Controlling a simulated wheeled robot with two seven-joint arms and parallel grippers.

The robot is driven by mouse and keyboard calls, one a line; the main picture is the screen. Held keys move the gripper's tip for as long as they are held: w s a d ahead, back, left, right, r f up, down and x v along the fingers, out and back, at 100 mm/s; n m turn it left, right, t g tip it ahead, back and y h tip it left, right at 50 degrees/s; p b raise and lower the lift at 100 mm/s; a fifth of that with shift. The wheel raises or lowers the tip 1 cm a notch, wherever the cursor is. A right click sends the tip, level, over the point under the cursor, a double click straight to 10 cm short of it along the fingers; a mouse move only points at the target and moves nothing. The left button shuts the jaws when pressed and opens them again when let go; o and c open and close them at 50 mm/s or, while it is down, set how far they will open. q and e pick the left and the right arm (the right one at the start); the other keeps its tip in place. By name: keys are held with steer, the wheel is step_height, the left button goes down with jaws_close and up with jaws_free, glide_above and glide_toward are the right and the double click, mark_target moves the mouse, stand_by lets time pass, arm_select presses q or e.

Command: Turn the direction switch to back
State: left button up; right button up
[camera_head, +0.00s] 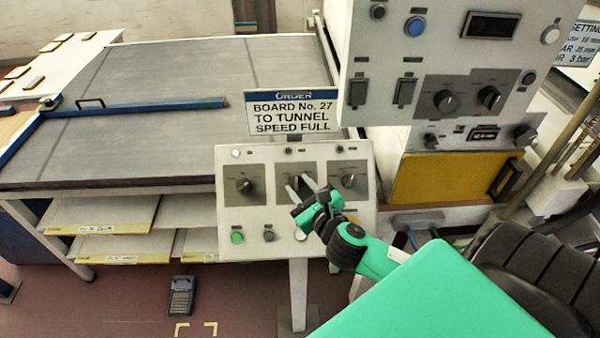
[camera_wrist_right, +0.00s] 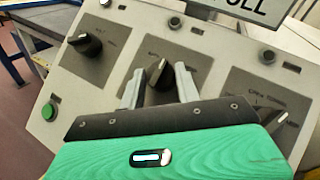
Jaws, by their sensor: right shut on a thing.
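The white control panel (camera_head: 225,203) on a post carries three black rotary knobs on grey plates. Their labels are too small to read, so I cannot tell from lettering which is the direction switch. My right gripper (camera_head: 301,187) is at the middle knob, coming from the lower right. In the right wrist view, the fingers of my right gripper (camera_wrist_right: 158,86) are on either side of the middle knob (camera_wrist_right: 158,72) and shut on it. The left knob (camera_wrist_right: 86,44) stands free, and the right knob (camera_head: 348,181) is also free. My left gripper is not in view.
An order sign (camera_head: 292,113) stands above the panel. A green button (camera_head: 237,237) is at the panel's lower left. A machine housing with more knobs (camera_head: 400,45) rises at right.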

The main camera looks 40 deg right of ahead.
steer(key=n+y+p, duration=0.1)
steer(key=p, duration=0.1)
steer(key=n+g+y+p, duration=0.1)
steer(key=n+p, duration=0.1)
steer(key=p, duration=0.1)
steer(key=r+n+g+y+p, duration=0.1)
steer(key=n+p, duration=0.1)
steer(key=p, duration=0.1)
steer(key=shift+d+y, duration=0.25)
steer(key=shift+y, duration=0.05)
steer(key=shift+w+d+n+y+p, duration=0.1)
steer(key=shift+n+y+p, duration=0.2)
steer(key=shift+n+p, duration=0.3)
steer(key=shift+f+n+g+y, duration=0.15)
steer(key=shift+n+g+y, duration=0.25)
steer(key=shift+n+g, duration=0.3)
steer(key=shift+w+n+g+y+p, duration=0.1)
steer(key=shift+n+g+y+p, duration=0.35)
steer(key=shift+n, duration=0.75)
steer(key=shift+n+g, duration=0.3)
steer(key=shift+g, duration=0.05)
steer(key=o, duration=1)
